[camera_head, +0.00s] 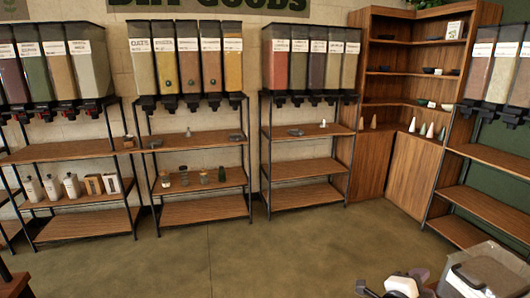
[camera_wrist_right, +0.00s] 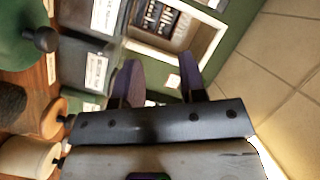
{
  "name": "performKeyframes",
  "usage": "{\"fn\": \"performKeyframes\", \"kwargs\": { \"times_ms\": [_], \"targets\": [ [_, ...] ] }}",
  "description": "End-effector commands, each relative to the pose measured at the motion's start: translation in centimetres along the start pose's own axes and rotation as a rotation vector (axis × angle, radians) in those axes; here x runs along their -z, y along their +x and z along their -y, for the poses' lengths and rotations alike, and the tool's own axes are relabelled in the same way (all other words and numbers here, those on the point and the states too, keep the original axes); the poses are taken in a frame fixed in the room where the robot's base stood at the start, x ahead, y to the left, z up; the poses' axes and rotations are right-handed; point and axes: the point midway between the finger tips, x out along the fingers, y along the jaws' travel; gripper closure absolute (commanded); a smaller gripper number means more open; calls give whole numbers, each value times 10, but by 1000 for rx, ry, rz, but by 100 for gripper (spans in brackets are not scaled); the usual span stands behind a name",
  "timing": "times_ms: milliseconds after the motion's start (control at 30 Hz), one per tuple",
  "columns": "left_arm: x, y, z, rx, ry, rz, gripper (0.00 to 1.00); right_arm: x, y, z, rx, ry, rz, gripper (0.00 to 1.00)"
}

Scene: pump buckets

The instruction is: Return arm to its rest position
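My right gripper (camera_wrist_right: 158,63) shows in the right wrist view with its two dark fingers apart and nothing between them. In the head view, part of my right arm and its gripper (camera_head: 367,289) show at the bottom edge, right of the middle, over the floor. The fingers are too small and cut off there to judge. My left arm and gripper are not in the head view.
A clear, pale-edged container (camera_head: 485,270) with dark contents stands at the bottom right, close to my right arm. Dispenser racks (camera_head: 195,150) and a corner cabinet (camera_head: 385,110) line the walls. The middle floor (camera_head: 235,255) is clear. The wrist view shows labelled shelving (camera_wrist_right: 95,72) nearby.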

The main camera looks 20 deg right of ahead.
Motion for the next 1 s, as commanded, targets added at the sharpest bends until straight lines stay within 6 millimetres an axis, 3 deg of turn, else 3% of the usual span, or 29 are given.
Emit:
{"fn": "performKeyframes", "kwargs": {
  "times_ms": [33, 400, 667, 1000],
  "targets": [
    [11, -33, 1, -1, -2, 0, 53, 11, -7, 18, 8, -72, 43, 62],
    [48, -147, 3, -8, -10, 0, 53, 15, -66, 32, 103, -635, 434, 62],
    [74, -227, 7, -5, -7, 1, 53, 35, -130, 23, 232, -1062, 762, 62],
    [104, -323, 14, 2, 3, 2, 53, 99, -233, -3, 495, -1554, 1244, 62]
  ]
}}
